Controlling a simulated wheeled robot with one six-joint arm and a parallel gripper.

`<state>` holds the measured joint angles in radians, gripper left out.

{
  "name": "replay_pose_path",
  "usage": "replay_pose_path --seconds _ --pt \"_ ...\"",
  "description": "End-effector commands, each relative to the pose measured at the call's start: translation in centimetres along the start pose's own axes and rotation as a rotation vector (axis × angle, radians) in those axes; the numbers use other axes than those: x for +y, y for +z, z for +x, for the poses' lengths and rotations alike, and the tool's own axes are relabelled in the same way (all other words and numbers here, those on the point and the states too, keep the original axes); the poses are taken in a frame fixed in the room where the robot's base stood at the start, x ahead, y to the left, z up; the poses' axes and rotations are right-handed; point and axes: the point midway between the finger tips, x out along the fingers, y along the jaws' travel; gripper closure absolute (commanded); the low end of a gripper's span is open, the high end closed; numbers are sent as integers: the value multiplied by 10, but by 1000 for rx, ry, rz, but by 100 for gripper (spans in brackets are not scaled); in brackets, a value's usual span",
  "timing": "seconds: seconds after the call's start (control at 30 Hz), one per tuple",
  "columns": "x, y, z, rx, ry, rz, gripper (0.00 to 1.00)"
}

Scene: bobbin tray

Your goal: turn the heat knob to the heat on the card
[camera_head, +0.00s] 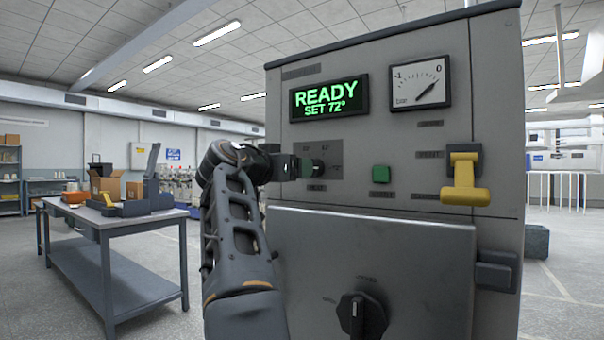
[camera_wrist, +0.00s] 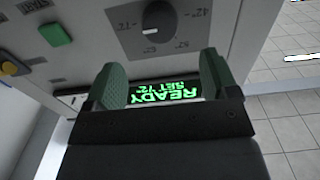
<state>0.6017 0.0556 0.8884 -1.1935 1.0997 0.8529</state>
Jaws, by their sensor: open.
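The heat knob (camera_wrist: 158,28) is a dark round dial on a grey plate, with a white mark pointing left in the wrist view. In the head view the knob (camera_head: 320,168) sits just right of my gripper (camera_head: 301,165), partly hidden. My gripper shows in the wrist view (camera_wrist: 165,80) with green fingertips apart and nothing between them; the knob lies beyond the tips, untouched as far as I can see. The display (camera_head: 328,98) reads READY, SET 72°. I cannot make out a card.
The machine also bears a pressure gauge (camera_head: 419,83), a green button (camera_head: 381,174) and a yellow lever (camera_head: 466,180). Below is a grey door with a dark rotary handle (camera_head: 361,316). A workbench (camera_head: 110,216) with boxes stands at left, apart from the machine.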

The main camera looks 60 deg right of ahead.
Motion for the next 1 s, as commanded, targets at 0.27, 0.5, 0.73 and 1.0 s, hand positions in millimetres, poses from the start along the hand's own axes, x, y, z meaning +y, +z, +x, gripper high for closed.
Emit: replay_pose_path --seconds 0.27,0.5,0.73,1.0 --pt "-1 0 -38 0 -2 0 20" --pt "0 0 -47 0 1 0 20" --pt "0 0 -47 0 1 0 20" --pt "0 0 -47 0 1 0 20"
